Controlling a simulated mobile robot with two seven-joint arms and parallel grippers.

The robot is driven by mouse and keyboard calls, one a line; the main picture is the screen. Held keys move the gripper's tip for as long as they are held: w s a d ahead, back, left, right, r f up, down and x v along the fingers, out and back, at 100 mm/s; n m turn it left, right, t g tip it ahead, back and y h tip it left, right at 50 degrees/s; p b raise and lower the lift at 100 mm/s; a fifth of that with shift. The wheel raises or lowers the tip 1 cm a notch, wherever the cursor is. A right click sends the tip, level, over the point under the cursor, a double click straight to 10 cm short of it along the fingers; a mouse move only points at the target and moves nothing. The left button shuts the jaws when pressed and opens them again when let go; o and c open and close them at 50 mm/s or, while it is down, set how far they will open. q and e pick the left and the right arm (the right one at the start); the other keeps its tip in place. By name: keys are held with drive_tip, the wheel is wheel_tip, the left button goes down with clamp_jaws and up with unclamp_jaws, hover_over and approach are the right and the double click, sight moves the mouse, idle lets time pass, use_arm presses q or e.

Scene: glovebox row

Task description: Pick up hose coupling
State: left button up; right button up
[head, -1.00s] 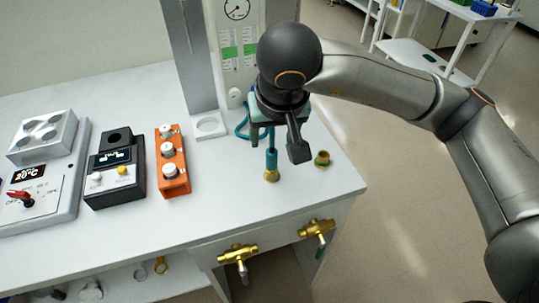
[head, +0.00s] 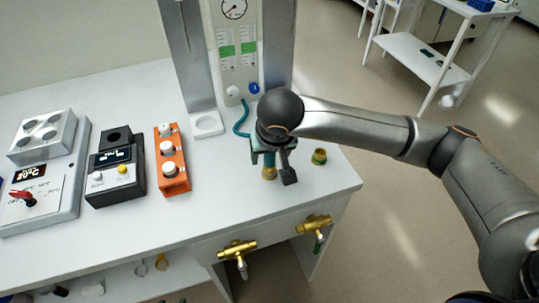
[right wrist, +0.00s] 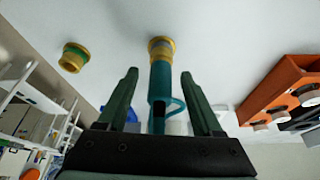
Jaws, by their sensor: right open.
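The hose coupling (head: 269,173) has a brass end and a teal body, with a teal hose behind it. It stands on the white bench near the front right. In the right wrist view the coupling (right wrist: 161,80) lies between my right gripper's two fingers, with a gap on each side. My right gripper (head: 273,167) is open, over the coupling in the head view, and hides its upper part. Its fingers also show in the right wrist view (right wrist: 159,76). My left gripper is not in view.
A brass fitting with a green ring (head: 319,157) stands just right of the coupling. An orange block with white knobs (head: 172,160) and a black device (head: 115,180) stand to the left. Two brass valves (head: 238,249) are on the bench front. A gauge panel (head: 236,50) rises behind.

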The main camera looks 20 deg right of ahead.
clamp_jaws()
idle(0.5)
